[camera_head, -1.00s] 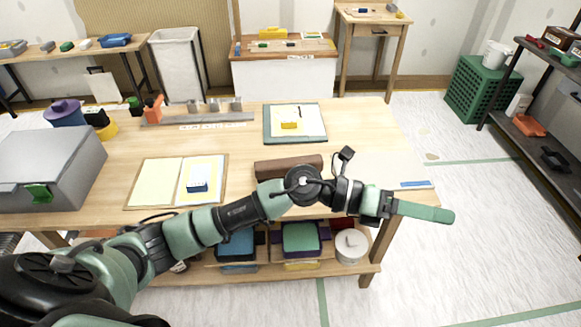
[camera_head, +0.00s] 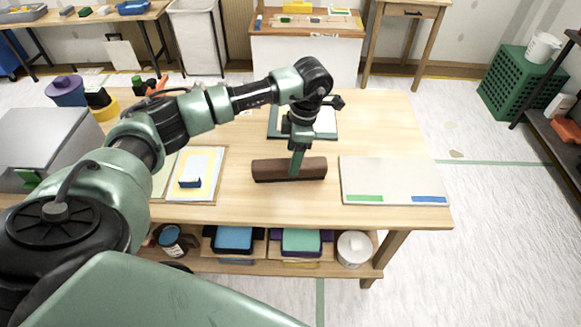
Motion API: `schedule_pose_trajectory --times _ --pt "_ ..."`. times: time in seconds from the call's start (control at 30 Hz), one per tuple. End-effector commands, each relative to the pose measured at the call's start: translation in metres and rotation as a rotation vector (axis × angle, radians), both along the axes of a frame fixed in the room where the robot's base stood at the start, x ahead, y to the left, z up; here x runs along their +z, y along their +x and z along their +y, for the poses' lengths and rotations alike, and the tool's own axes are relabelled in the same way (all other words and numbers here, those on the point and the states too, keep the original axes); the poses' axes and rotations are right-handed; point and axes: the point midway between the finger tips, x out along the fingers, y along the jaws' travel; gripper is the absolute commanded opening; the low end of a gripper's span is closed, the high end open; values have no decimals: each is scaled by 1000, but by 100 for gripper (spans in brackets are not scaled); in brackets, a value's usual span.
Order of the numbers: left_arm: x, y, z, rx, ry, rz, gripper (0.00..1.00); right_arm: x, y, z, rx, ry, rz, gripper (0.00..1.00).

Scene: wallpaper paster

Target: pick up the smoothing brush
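A long dark brown bar (camera_head: 268,170), likely the smoothing brush, lies on the wooden worktable near its front edge, about mid-table. My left gripper (camera_head: 296,171) points down at it from above, its green fingers overlapping the middle of the bar. Only one finger outline shows, so I cannot tell whether the fingers are apart, straddling the bar or shut on it. The bar rests on the table. My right gripper is not in view.
A pale board (camera_head: 392,178) with green and blue strips lies right of the bar. An open book-like sheet (camera_head: 205,165) lies left, and a framed sheet (camera_head: 325,125) behind. A grey box (camera_head: 45,140) stands far left. The worktable (camera_head: 400,120) is bare at back right.

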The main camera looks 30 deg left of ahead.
Motion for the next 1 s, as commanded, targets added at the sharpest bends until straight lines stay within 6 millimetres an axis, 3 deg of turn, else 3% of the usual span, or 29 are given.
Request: schedule_pose_trajectory --times 0.13,0.3,0.43,0.57,0.83,1.0 --pt "-19 -5 9 2 0 5 67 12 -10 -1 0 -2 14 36" --pt "-40 -6 11 -1 -1 2 67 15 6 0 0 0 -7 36" --pt "-45 -6 11 -2 -2 0 67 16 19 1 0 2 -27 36" --pt "-45 -6 11 -2 -2 0 67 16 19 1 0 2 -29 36" --pt "-45 -6 11 -1 -2 -2 0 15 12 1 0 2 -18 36" --pt "-44 -5 11 -1 -3 -2 0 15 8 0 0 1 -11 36"
